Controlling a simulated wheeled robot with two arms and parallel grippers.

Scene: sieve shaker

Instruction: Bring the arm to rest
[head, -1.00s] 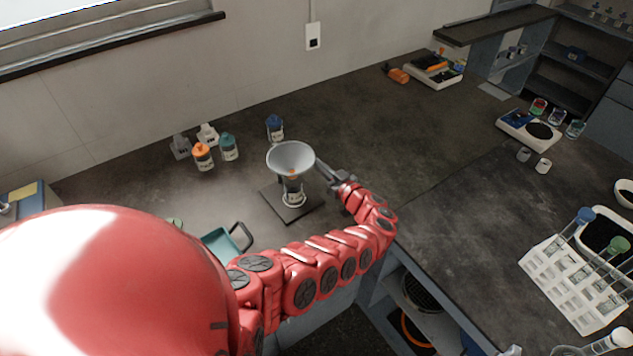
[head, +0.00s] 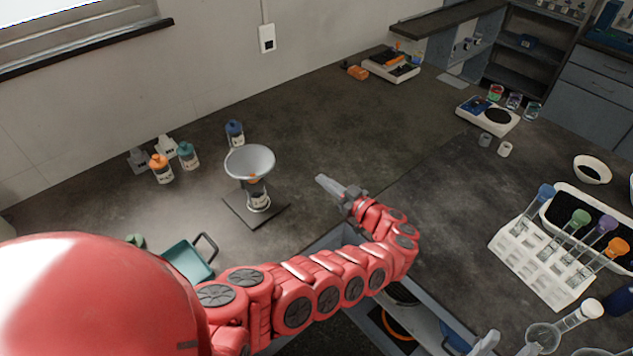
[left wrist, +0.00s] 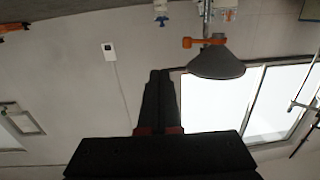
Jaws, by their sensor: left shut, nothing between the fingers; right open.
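My left arm reaches in from the left in the head view. Its gripper (head: 322,181) is shut and empty, above the dark counter (head: 330,130), to the right of a white funnel (head: 250,160) and apart from it. In the left wrist view the shut dark fingers (left wrist: 158,90) have nothing between them, and the funnel (left wrist: 215,64) shows upside down with an orange clamp. What seems to be my right gripper (head: 487,342) shows only as a grey tip at the bottom edge; it is open.
The funnel stands over a bottle on a dark plate (head: 270,213). Several bottles (head: 162,168) stand behind it to the left. A teal tray (head: 187,262) lies near my left arm. A white tube rack (head: 540,262) is at right. The middle counter is clear.

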